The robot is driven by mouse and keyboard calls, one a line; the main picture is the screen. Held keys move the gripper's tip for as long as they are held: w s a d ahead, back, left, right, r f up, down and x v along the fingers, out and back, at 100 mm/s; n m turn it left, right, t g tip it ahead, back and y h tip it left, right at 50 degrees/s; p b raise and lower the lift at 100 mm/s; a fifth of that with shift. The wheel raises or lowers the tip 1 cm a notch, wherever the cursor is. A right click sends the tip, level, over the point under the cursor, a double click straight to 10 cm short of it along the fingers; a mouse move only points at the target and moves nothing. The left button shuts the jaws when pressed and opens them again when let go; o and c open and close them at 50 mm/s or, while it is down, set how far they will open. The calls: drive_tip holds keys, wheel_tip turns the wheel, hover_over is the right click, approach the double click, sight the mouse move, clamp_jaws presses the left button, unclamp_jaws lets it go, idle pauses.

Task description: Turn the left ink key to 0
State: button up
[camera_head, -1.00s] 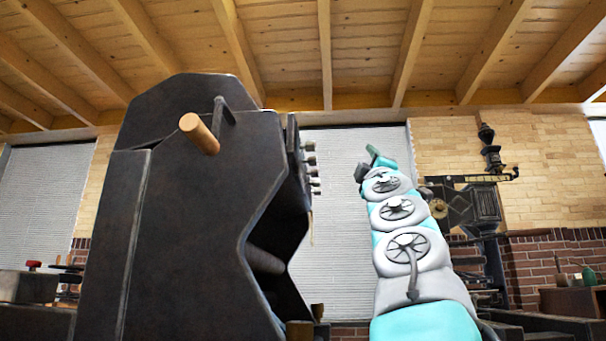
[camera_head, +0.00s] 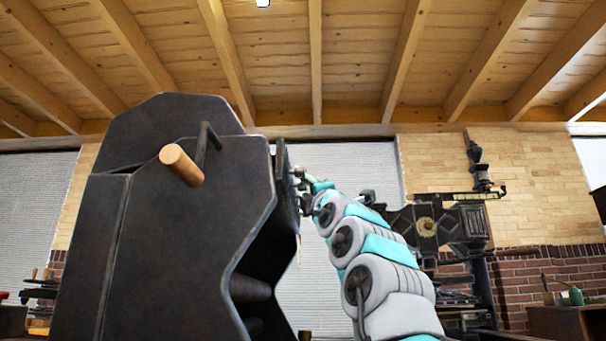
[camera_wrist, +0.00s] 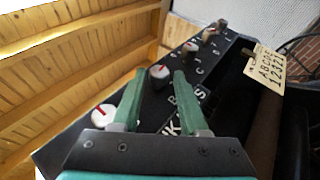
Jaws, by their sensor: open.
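A row of several ink keys runs along a dark panel in the wrist view. They are round knobs with pale faces; red pointer marks show on the nearer ones. The leftmost knob (camera_wrist: 103,115) sits left of my gripper's left finger. My gripper (camera_wrist: 160,76) has two green fingers, open. A second knob (camera_wrist: 158,75) shows between the fingertips; I cannot tell whether they reach around it. In the head view my gripper (camera_head: 305,181) is at the right side of the black press (camera_head: 160,240), partly hidden, and hides most keys.
A tag (camera_wrist: 266,68) with letters and digits hangs beside the panel's far end. A wooden handle (camera_head: 181,165) sticks out from the press. Another dark machine (camera_head: 440,222) stands behind my arm against the brick wall. Open air lies above the press.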

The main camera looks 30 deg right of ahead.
drive_tip(key=shift+p+x, duration=0.8)
drive_tip(key=shift+x, duration=0.4)
clamp_jaws()
